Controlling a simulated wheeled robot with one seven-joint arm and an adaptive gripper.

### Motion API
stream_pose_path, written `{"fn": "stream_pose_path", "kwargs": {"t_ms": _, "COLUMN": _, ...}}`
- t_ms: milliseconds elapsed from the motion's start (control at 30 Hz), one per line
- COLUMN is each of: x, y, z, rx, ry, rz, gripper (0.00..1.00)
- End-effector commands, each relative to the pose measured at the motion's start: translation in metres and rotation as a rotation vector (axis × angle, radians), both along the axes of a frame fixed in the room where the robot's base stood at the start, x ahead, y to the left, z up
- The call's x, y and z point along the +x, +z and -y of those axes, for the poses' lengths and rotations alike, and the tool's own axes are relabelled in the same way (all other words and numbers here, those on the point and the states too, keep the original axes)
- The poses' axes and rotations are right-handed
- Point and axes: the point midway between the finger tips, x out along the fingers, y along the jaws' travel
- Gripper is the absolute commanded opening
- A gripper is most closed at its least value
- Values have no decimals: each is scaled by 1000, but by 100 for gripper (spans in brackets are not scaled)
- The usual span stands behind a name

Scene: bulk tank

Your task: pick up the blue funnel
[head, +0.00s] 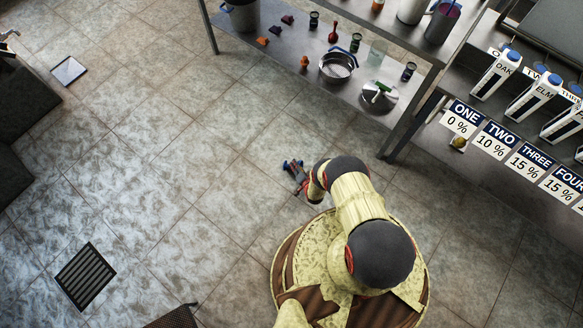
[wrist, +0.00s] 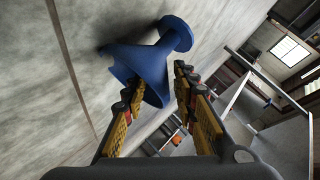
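The blue funnel (wrist: 150,62) shows in the wrist view just beyond and between my fingertips. Its broad flared part is toward my gripper, and a narrower neck runs to a rounded end at the upper right. My gripper (wrist: 157,82) has its two dark-and-yellow fingers apart. The left fingertip overlaps the funnel's edge in the picture; I cannot tell whether it touches. The right finger stands beside the funnel's other side. In the head view my gripper (head: 297,172) is low over the tiled floor, with small blue spots by it; the funnel's shape is not clear there.
A metal shelf unit (head: 292,50) with pots, jars and small items stands above my gripper in the head view. A counter with cartons (head: 497,74) and number cards (head: 494,140) is at the right. A floor drain (head: 86,277) lies lower left. The floor at left is largely clear.

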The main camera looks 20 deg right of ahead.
Motion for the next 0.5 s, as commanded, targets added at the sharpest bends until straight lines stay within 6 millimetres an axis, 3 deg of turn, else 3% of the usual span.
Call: {"fn": "stream_pose_path", "kwargs": {"t_ms": 500, "x": -1, "y": -1, "z": 0, "rx": 0, "ry": -1, "rz": -1, "gripper": 0}}
